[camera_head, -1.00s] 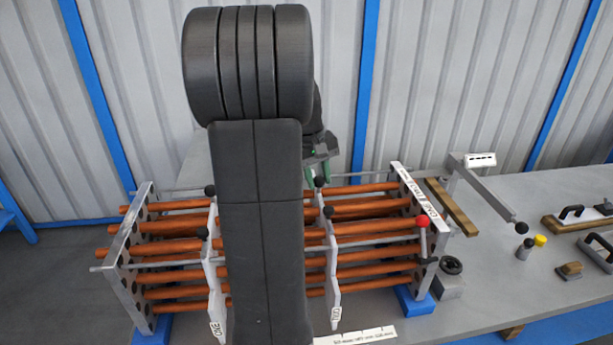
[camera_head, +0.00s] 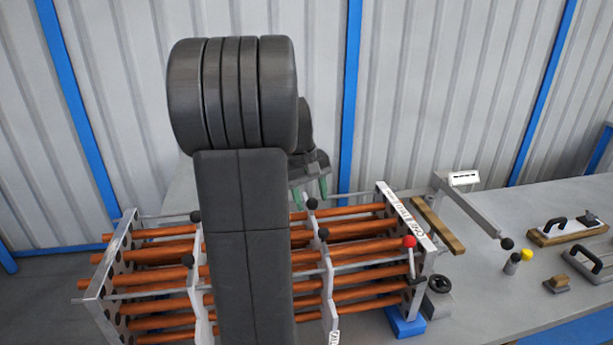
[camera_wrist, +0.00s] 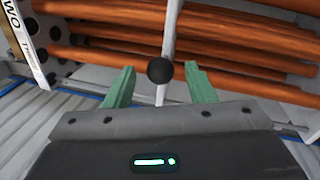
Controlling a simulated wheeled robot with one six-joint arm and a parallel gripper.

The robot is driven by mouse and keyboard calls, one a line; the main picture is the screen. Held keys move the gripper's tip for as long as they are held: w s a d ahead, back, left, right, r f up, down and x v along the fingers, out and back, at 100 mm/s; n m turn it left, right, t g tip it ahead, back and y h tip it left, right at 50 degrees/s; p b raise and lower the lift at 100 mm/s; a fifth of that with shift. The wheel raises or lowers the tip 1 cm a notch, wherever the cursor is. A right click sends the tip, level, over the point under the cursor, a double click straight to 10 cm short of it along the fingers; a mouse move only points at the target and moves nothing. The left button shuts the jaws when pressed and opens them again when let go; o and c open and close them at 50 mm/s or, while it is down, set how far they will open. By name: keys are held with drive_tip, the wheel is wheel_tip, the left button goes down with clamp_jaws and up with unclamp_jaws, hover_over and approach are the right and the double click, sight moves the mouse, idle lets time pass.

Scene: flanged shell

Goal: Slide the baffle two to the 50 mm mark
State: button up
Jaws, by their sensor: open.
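Baffle two (camera_head: 328,285) is a pale upright plate in the right half of the tube bundle, with a partly cut-off label at its lower end. It bears black ball knobs, one at its back top (camera_head: 312,204) and one nearer me (camera_head: 323,233). My gripper (camera_head: 310,195) is open at the back knob. In the wrist view, a black knob (camera_wrist: 160,70) sits between the two green fingers, with a gap on each side. The plate's edge runs up behind it. My arm hides much of the bundle's middle.
Orange tubes (camera_head: 365,274) run between the left end plate (camera_head: 110,275) and the right end plate (camera_head: 405,230). A red-knobbed lever (camera_head: 409,242) stands at the right end. A wooden bar (camera_head: 438,225), a black-knobbed arm (camera_head: 475,212) and handled tools (camera_head: 570,228) are farther right.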

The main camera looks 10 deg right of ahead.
wheel_tip(320, 180, up, 13)
drive_tip(key=a, duration=0.2)
drive_tip(key=shift+s+a+f, duration=0.2)
drive_tip(key=shift+s+a, duration=0.05)
drive_tip(key=d+f, duration=0.1)
drive_tip(key=f, duration=0.8)
drive_tip(key=d+f, duration=0.1)
drive_tip(key=f, duration=0.3)
drive_tip(key=shift+w+d+f, duration=0.25)
drive_tip(key=shift+d+f, duration=0.05)
drive_tip(key=shift+a, duration=0.3)
